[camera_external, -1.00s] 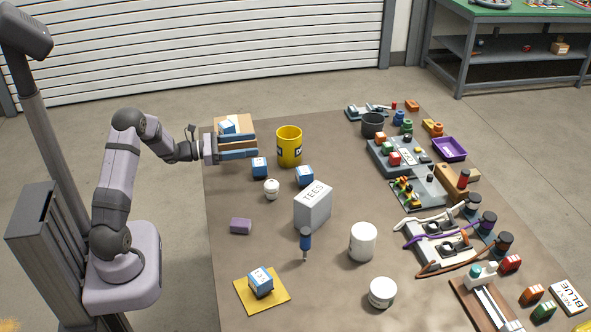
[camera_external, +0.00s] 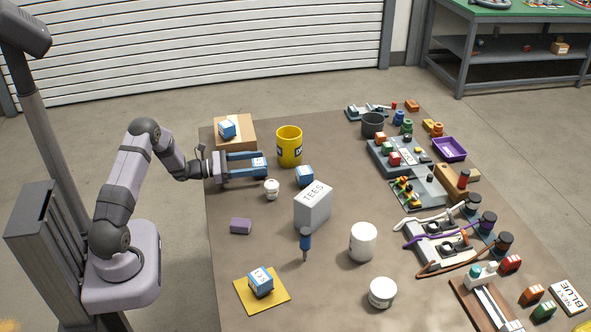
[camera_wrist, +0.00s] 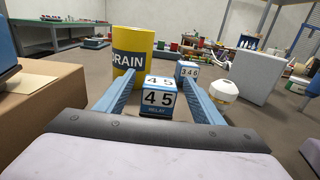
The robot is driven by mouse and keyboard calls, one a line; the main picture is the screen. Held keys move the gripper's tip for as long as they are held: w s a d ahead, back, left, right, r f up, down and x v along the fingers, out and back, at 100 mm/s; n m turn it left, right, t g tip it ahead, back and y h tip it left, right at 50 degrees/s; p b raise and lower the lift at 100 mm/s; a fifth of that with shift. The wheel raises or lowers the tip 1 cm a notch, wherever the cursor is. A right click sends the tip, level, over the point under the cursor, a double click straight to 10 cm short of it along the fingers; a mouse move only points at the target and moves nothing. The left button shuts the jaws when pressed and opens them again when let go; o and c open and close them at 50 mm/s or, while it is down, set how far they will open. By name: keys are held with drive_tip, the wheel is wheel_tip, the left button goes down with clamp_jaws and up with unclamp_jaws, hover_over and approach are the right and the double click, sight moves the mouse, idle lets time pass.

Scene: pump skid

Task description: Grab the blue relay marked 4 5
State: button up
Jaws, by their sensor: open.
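The blue and white relay marked 4 5 (camera_wrist: 158,98) stands upright on the table between the two blue fingers of my gripper (camera_wrist: 160,92) in the wrist view. In the external view this relay (camera_external: 260,166) shows at the fingertips of my gripper (camera_external: 262,168), partly hidden by the near finger. The fingers are open, one on each side of it, with a gap visible in the wrist view. A second blue relay, marked 3 4 6 (camera_wrist: 187,71), stands farther on; it also shows in the external view (camera_external: 305,176).
A yellow can (camera_external: 289,148) stands just beyond the left finger. A white round jar (camera_external: 272,188) is near the right finger. A grey TEES box (camera_external: 313,205) stands farther right.

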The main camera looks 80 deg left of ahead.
drive_tip(key=shift+w+d+p, duration=0.15)
drive_tip(key=shift+w+p, duration=0.7)
drive_tip(key=shift+w, duration=1.7)
drive_tip(key=shift+r, duration=0.1)
drive_tip(key=c, duration=1.2)
